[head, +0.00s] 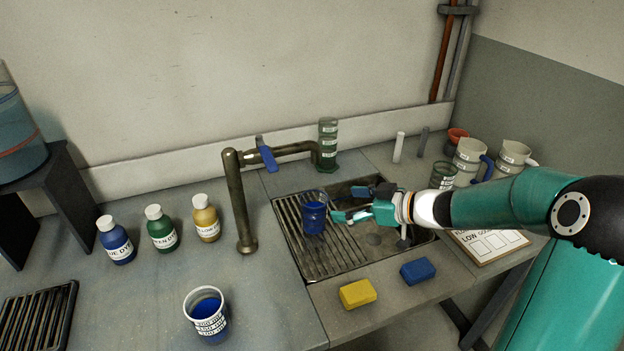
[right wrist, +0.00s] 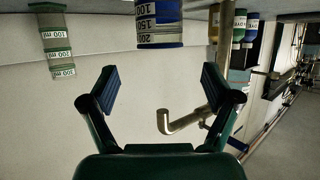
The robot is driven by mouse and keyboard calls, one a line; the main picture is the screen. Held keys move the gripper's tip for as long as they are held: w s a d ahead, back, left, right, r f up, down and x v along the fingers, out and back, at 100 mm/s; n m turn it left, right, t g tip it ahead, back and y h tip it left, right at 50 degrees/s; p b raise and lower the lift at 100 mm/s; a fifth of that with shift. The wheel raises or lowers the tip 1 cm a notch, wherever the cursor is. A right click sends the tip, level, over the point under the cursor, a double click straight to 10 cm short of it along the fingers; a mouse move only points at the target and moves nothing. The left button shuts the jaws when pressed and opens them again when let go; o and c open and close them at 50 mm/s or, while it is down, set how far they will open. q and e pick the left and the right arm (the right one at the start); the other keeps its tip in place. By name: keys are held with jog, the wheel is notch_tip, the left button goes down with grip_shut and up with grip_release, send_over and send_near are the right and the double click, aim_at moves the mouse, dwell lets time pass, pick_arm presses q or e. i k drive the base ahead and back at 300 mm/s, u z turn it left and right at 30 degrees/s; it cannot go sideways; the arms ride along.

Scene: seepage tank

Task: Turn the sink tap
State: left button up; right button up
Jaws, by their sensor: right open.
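The sink tap (head: 238,200) is a brass upright pipe at the sink's left. Its spout runs right over the back of the sink, and a blue lever (head: 266,155) sits on top. The bent tap pipe (right wrist: 183,123) also shows in the right wrist view. My right gripper (head: 346,204) is open over the sink, in front of and right of the spout, apart from the lever. A blue cup (head: 314,218) stands on the sink's slatted grate, just left of the fingers. In the right wrist view nothing shows between the open fingers (right wrist: 160,88). My left gripper is not in view.
Blue, green and yellow dye bottles (head: 162,229) stand left of the tap. A white cup of blue liquid (head: 207,315) stands in front. Yellow (head: 357,293) and blue (head: 418,270) sponges lie before the sink. Stacked green containers (head: 327,145) stand behind the spout; jugs (head: 468,158) stand right.

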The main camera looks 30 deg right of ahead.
aim_at(272, 166)
jog(key=k, duration=1)
